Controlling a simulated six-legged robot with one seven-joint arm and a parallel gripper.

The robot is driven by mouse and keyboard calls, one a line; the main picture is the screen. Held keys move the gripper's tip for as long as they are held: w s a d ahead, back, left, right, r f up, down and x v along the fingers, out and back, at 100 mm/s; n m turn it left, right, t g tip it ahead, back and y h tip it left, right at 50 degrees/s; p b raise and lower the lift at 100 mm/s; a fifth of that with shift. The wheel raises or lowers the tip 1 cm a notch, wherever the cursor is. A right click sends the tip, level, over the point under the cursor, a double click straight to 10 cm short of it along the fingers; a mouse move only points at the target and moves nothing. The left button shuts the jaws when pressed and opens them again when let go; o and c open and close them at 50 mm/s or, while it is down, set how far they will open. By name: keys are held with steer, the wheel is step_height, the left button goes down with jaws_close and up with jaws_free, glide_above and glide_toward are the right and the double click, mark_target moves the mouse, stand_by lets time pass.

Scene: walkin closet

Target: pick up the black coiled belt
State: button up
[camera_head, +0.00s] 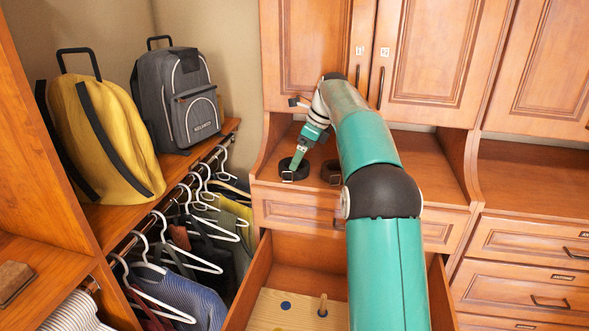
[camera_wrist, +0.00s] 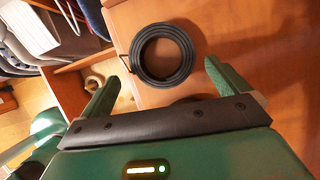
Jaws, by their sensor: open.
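The black coiled belt (camera_head: 303,171) lies on the wooden counter below the cabinet doors, with a buckle at its front. In the wrist view it shows as a black ring (camera_wrist: 187,58) lying flat. My gripper (camera_head: 297,160) is above it, pointing down, open and empty. In the wrist view the gripper's two green fingers (camera_wrist: 164,78) are spread wide, with the ring ahead of them and between their lines. Whether the fingertips touch the belt cannot be told. A second dark coiled belt (camera_head: 330,174) sits just to the right, partly hidden by my arm.
Hanging clothes (camera_head: 190,285), a yellow backpack (camera_head: 110,140) and a grey backpack (camera_head: 180,100) are at left. The cabinet doors (camera_head: 430,60) rise behind. The counter at right (camera_head: 435,170) is clear.

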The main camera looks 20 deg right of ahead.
steer(key=shift+x, duration=2.4)
steer(key=shift+w+d, duration=0.1)
steer(key=shift+w, duration=0.05)
steer(key=shift+c, duration=0.4)
steer(key=c, duration=0.9)
steer(key=shift+r, duration=0.1)
steer(key=shift+r, duration=0.5)
steer(key=s+a+r, duration=0.1)
steer(key=s+r, duration=0.3)
steer(key=s+a+r, duration=0.1)
steer(key=s+r, duration=0.3)
steer(key=s, duration=0.1)
steer(key=s+a+r, duration=0.1)
steer(key=s+r, duration=0.2)
steer(key=s, duration=0.1)
steer(key=shift+s+a+r, duration=0.35)
steer(key=shift+a+r, duration=0.05)
